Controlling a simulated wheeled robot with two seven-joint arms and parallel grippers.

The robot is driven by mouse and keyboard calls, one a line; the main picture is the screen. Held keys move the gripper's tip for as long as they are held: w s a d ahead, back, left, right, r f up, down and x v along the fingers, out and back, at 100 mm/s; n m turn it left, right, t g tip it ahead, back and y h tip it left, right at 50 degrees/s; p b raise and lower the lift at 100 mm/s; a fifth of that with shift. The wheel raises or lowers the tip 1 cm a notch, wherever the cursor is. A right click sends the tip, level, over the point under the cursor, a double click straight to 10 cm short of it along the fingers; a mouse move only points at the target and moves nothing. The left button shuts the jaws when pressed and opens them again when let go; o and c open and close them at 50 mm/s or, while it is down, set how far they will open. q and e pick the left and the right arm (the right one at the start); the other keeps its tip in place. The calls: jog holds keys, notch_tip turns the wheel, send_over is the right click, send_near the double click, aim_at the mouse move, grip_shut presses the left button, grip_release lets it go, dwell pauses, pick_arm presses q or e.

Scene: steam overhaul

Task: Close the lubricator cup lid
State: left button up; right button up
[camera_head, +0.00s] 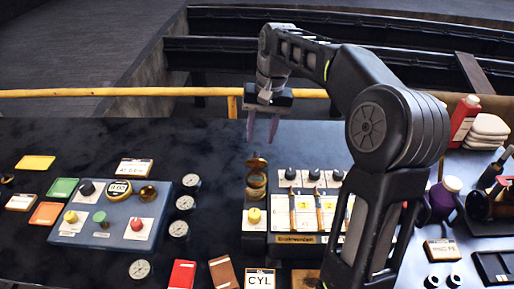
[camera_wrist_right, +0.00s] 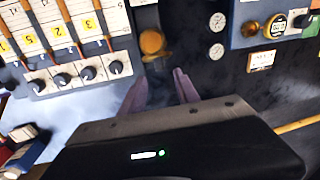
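The brass lubricator cup (camera_head: 257,181) stands at the left end of the grey-blue panel in the middle of the bench. Its round brass lid (camera_head: 257,162) appears raised at the far side of the cup. In the right wrist view a brass disc of the cup (camera_wrist_right: 152,42) shows just beyond my fingers. My right gripper (camera_head: 261,138) is open and empty, with its fingers pointing down behind the lid, apart from it in the head view. It also shows in the wrist view (camera_wrist_right: 160,82). My left gripper is not in view.
The panel right of the cup has several black knobs (camera_head: 314,174) and numbered gauges. A yellow knob (camera_head: 254,216) sits in front of the cup. Small dials (camera_head: 185,203) and another panel (camera_head: 110,230) lie to the left. A yellow rail (camera_head: 120,92) runs behind the bench.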

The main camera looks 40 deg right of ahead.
aim_at(256, 161)
jog(key=f, duration=0.3)
jog(key=f+p, duration=0.1)
jog(key=f, duration=0.1)
jog(key=shift+w+a+f, duration=0.2)
jog(key=shift+a+f, duration=0.15)
jog(key=shift+c, duration=0.5)
grip_shut()
